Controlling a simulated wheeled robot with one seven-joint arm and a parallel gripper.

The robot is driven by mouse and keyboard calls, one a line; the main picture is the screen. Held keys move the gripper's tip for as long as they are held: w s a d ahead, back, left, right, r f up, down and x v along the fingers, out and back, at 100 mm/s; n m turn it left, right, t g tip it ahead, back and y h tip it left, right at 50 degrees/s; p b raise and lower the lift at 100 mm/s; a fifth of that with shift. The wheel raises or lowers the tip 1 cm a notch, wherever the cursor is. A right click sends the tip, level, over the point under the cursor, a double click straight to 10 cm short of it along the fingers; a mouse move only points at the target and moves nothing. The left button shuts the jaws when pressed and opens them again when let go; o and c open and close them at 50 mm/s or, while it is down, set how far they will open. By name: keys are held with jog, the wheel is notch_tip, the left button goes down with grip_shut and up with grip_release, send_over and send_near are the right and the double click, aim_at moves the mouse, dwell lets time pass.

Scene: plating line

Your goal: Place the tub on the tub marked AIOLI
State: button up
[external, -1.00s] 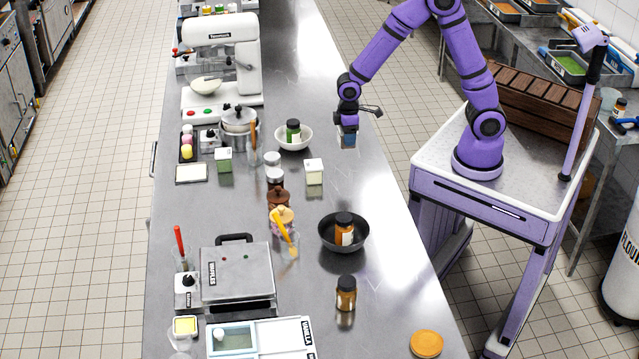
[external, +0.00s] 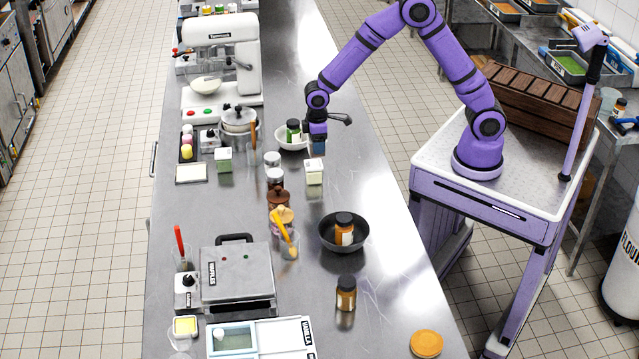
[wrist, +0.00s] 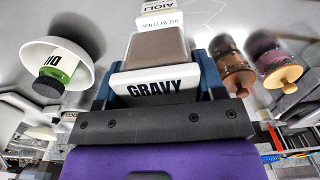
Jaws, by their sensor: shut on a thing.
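My gripper (external: 317,144) is shut on a tub marked GRAVY (wrist: 157,84), which has a white labelled face and a brown body in the wrist view. The blue fingers (wrist: 212,78) sit on either side of it. In the external view the held tub is largely hidden by the gripper. The tub marked AIOLI (wrist: 160,8) shows just beyond the held tub in the wrist view, partly hidden by it. In the external view a pale tub (external: 314,175), seemingly the same one, stands on the counter just below my gripper in the picture.
A white bowl (external: 283,143) with a green-labelled jar (external: 293,130) stands close to the gripper's left. Small jars (external: 275,178), a green tub (external: 223,162) and a pot (external: 240,125) stand further left. A black pan (external: 328,240) with a jar is nearer.

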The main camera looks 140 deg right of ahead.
jog(key=shift+w+d, duration=0.45)
jog(key=shift+f, duration=1.8)
jog(key=shift+f, duration=0.1)
jog(key=o, duration=1.1)
